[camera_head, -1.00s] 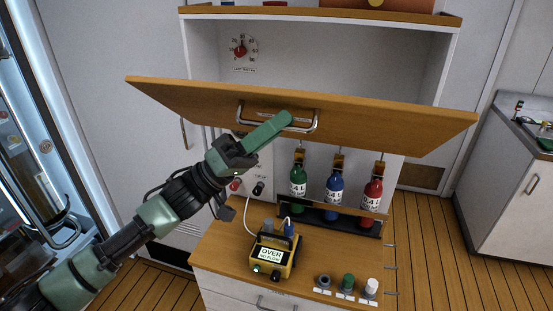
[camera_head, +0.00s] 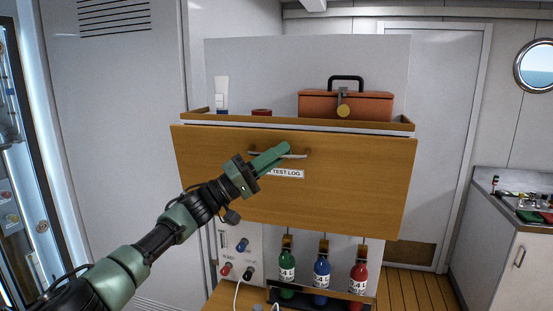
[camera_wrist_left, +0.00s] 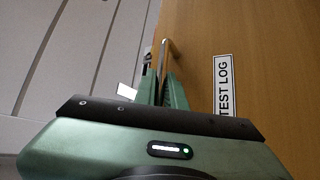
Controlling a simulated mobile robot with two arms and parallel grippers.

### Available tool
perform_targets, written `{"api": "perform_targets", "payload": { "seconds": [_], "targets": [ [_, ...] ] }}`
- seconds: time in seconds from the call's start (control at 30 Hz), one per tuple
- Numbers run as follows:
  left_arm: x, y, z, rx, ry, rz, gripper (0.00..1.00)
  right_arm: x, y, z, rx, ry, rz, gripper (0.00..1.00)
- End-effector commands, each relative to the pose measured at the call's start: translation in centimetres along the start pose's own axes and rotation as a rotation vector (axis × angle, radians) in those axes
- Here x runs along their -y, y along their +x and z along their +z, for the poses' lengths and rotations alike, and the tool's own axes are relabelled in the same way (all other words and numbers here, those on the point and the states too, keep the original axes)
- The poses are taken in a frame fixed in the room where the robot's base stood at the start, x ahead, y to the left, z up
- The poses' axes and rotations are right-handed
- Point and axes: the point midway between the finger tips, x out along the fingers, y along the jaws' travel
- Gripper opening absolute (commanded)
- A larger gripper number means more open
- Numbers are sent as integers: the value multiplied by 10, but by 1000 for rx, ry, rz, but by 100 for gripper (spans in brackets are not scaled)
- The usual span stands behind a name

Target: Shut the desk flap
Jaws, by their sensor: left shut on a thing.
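The wooden desk flap (camera_head: 345,190) hangs nearly upright across the front of the cabinet, just under its top shelf, and hides the compartment behind it. Its metal bar handle (camera_head: 299,156) is near the upper middle, above a label that reads TEST LOG (camera_head: 286,174). My left gripper (camera_head: 277,157) is shut on the handle. In the left wrist view the handle (camera_wrist_left: 163,62) stands between the two green fingers (camera_wrist_left: 167,92), with the flap (camera_wrist_left: 255,40) to the right. My right gripper is not in view.
A brown case (camera_head: 345,106), a white tube (camera_head: 221,95) and a red round item (camera_head: 262,112) sit on the top shelf. Green (camera_head: 287,266), blue (camera_head: 322,268) and red (camera_head: 359,274) bottles hang below the flap. A side counter (camera_head: 515,215) stands at the right.

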Motion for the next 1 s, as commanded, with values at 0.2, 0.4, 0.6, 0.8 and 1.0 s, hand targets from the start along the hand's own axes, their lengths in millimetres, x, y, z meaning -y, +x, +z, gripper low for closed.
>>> {"api": "perform_targets", "payload": {
  "seconds": [0.2,0.4,0.6,0.8,1.0],
  "targets": [
    [6,9,-10,0,-35,-43,0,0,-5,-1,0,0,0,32],
    [12,15,-16,0,-64,-73,0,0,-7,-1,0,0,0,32],
    [16,19,-20,-1,-84,-93,0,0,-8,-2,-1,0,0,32],
    [19,21,-22,0,-96,-104,0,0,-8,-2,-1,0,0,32],
    [20,21,-22,2,-99,-108,0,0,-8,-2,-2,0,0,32]
  ]
}}
